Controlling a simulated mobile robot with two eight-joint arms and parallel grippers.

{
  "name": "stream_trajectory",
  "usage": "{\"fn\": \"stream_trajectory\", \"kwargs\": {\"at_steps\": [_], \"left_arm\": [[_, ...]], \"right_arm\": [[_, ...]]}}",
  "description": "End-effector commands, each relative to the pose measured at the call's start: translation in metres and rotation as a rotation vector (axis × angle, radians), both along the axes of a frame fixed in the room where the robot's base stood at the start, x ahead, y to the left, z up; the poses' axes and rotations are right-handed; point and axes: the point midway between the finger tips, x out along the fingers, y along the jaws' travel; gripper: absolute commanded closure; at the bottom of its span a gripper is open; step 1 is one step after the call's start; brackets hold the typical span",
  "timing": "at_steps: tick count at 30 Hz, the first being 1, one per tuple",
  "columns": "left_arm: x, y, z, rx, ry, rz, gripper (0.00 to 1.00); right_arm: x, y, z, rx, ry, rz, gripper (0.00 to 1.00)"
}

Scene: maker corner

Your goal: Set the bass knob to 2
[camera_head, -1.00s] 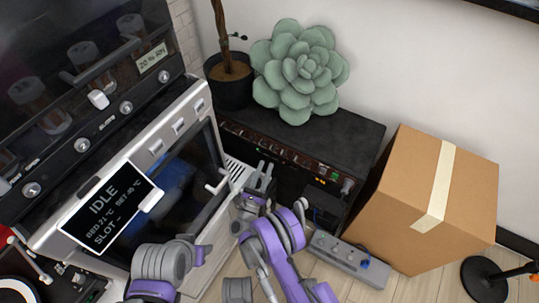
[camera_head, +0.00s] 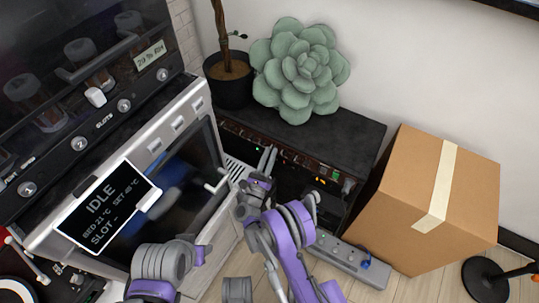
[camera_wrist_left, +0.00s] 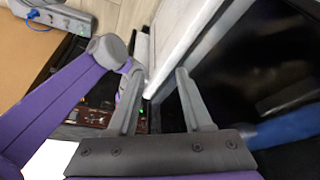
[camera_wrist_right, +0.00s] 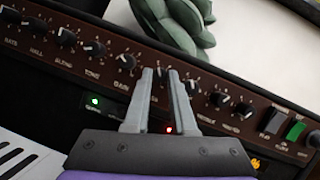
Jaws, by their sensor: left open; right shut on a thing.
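The amplifier (camera_head: 345,135) is a black cabinet with a brown control panel, seen in the head view; the panel (camera_wrist_right: 85,60) fills the right wrist view with a row of black knobs. My right gripper (camera_wrist_right: 161,74) is shut on the bass knob (camera_wrist_right: 163,72), right of the gain knob (camera_wrist_right: 125,62). The fingers hide much of the knob and its label, so its setting cannot be read. In the head view, my right gripper (camera_head: 268,158) reaches the panel's front. My left gripper (camera_wrist_left: 157,74) is open and empty, in front of the white-framed machine.
A green succulent cushion (camera_head: 298,70) and a potted plant (camera_head: 228,85) stand at the amplifier's top. The white-framed machine (camera_head: 215,150) is close on the left. A cardboard box (camera_head: 400,200) and a grey pedal unit (camera_head: 345,260) are on the right.

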Motion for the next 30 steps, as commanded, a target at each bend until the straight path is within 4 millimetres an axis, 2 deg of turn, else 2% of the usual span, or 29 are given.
{"fn": "stream_trajectory", "kwargs": {"at_steps": [14, 30], "left_arm": [[0.0, 0.0, 0.002, 0.0, 0.001, 0.0, 0.5], [-0.003, 0.0, 0.012, 0.0, 0.001, 0.0, 0.5]], "right_arm": [[-0.001, -0.001, 0.001, -0.066, 0.039, 0.0, 1.0], [-0.003, -0.004, 0.004, -0.464, 0.269, 0.001, 1.0]]}}
